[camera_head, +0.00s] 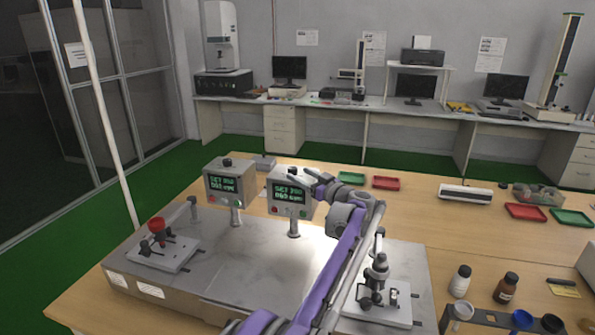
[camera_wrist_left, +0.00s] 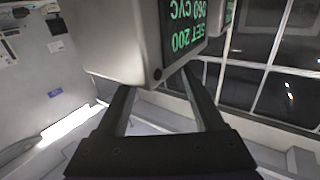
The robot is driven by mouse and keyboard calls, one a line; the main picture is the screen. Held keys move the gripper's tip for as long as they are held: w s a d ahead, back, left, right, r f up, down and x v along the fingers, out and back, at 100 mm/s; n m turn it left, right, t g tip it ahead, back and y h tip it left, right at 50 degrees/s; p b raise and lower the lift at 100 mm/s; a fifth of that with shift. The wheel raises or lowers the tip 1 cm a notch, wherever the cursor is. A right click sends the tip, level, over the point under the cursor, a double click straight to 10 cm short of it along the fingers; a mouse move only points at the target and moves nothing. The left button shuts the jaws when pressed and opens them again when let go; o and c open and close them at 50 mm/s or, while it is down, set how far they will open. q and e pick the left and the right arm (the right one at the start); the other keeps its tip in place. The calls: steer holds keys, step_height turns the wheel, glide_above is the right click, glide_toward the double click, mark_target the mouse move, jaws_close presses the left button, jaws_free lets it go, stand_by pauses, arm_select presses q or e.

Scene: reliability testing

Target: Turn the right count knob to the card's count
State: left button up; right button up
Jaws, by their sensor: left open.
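My left gripper (camera_head: 314,178) is at this box's upper right side. Its two dark fingers (camera_wrist_left: 160,100) are spread apart with nothing held between them; the knob is not visible in the wrist view. The left counter box (camera_head: 229,186) stands beside it. I cannot make out the count card. My right gripper is not in view.
A fixture with a red part (camera_head: 157,226) stands at left on the grey machine top (camera_head: 235,265); another fixture (camera_head: 377,285) stands right of my left arm. Bottles (camera_head: 460,281), red and green trays (camera_head: 526,212) and a box of parts (camera_head: 538,194) occupy the table's right.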

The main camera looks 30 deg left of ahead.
mark_target(296, 171)
arm_select(q)
steer(key=shift+x, duration=1.65)
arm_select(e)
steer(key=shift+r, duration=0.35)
